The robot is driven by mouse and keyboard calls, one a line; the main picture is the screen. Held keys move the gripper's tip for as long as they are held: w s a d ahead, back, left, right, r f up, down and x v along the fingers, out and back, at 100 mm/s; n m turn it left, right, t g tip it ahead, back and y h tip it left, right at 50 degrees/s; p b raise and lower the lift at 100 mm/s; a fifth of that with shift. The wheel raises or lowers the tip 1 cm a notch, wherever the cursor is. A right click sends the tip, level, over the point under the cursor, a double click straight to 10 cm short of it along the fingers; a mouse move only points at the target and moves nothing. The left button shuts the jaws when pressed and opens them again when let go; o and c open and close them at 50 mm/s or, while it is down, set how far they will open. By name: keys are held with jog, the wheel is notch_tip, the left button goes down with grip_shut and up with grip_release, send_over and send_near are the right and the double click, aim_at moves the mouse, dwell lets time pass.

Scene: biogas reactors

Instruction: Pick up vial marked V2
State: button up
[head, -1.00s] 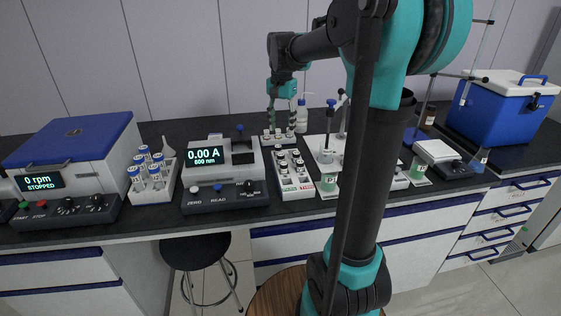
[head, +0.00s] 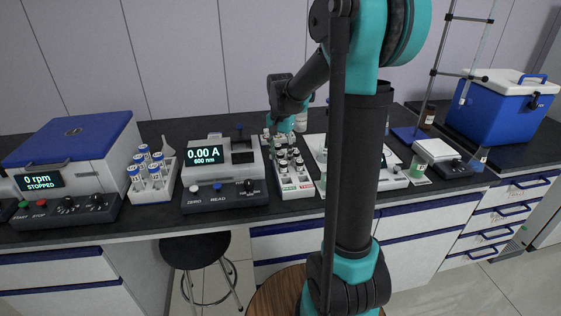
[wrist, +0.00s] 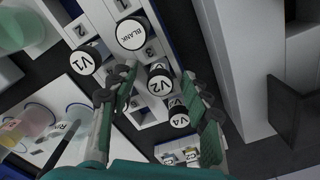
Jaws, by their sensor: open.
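The vial marked V2 (wrist: 160,82) shows its dark, white-labelled cap from above in the wrist view. It stands in a white rack (wrist: 104,22) near vials marked BLANK (wrist: 131,34), V1 (wrist: 83,62) and V4 (wrist: 179,115). My gripper (wrist: 158,76) is open, with one finger on each side of V2's cap; I cannot tell whether either touches it. In the head view, my gripper (head: 283,143) is low at the rear end of the white vial rack (head: 298,191), and my wrist hides part of the vials there. V2's label is not readable in that view.
A photometer (head: 222,185) stands close left of the rack. Left of it are a rack of blue-capped tubes (head: 151,185) and a centrifuge (head: 70,160).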

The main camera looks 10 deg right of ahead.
grip_shut()
dwell(0.3)
